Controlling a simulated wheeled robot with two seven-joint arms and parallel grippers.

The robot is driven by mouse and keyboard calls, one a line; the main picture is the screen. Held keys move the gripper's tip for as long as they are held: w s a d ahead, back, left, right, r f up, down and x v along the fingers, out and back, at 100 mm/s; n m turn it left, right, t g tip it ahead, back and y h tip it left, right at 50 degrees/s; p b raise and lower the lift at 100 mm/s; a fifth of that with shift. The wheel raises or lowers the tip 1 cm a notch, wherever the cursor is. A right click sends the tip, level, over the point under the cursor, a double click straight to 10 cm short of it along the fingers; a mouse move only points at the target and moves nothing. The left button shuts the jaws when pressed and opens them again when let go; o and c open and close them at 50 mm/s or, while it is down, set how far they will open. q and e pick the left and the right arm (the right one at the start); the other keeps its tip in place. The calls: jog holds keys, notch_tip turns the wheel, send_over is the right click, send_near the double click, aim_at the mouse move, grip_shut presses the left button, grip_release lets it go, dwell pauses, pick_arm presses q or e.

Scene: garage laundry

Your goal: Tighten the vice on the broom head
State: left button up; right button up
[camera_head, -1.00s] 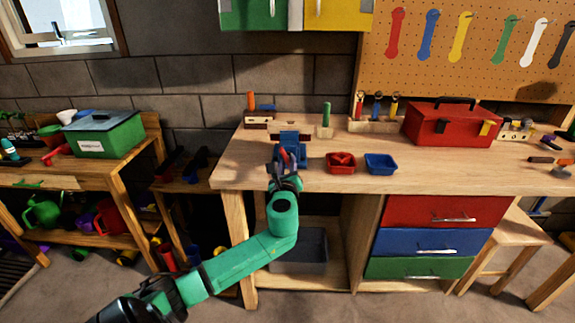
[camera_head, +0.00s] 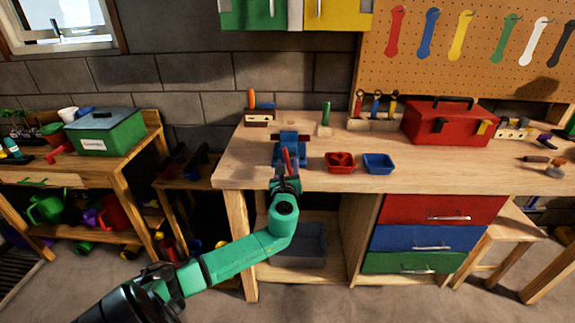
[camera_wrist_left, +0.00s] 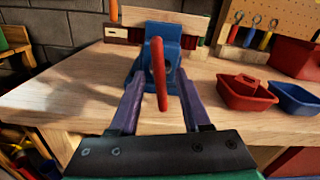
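The blue vice (camera_head: 289,137) stands on the workbench near its left end, and also shows in the left wrist view (camera_wrist_left: 160,50). Its red handle (camera_wrist_left: 158,75) is upright in that view, pointing toward me. My left gripper (camera_wrist_left: 160,90) is in front of the vice, with its two purple fingers apart, one on each side of the handle. I see a gap between each finger and the handle. A pale wooden block (camera_wrist_left: 165,20) shows behind the top of the vice; I cannot tell whether it is the broom head or whether the jaws hold it. My right gripper is not in view.
A red tray (camera_head: 340,163) and a blue tray (camera_head: 380,164) sit right of the vice on the workbench (camera_head: 320,183). A red toolbox (camera_head: 450,125) stands farther right. A small tool rack (camera_head: 258,119) is behind the vice. The bench top by the trays is mostly clear.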

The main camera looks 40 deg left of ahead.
pick_arm(q)
jog(key=b+v, duration=0.1)
jog(key=v, duration=1.3)
jog(key=shift+s+d, duration=0.2)
jog(key=shift+s, duration=0.05)
